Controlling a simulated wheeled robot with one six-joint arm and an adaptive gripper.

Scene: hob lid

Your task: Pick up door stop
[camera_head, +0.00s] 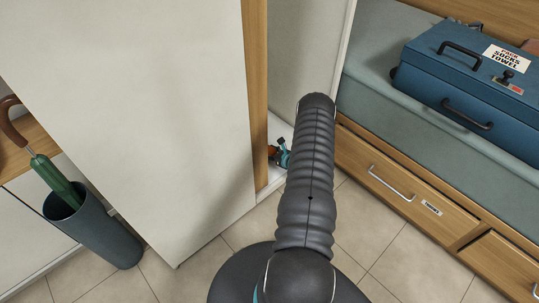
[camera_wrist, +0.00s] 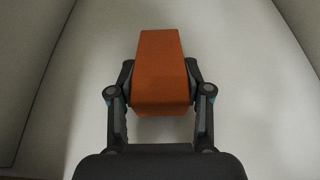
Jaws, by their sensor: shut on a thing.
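The door stop (camera_wrist: 161,75) is an orange wedge, in the middle of the wrist view. My gripper (camera_wrist: 161,82) is shut on it, with one finger against each side. The wedge's narrower end points away from my gripper. Pale surface shows around it; I cannot tell whether it touches that surface. In the head view, my gripper (camera_head: 281,155) is partly hidden behind my own arm, low inside a narrow white cabinet opening, with a bit of the orange-brown door stop (camera_head: 272,151) showing beside it.
A large white door panel (camera_head: 130,100) stands left of the opening. A dark umbrella stand (camera_head: 98,228) holds a green umbrella at the left. At the right, a wooden drawer bench (camera_head: 420,205) carries a grey cushion and a blue case (camera_head: 470,85). Tiled floor is open in front.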

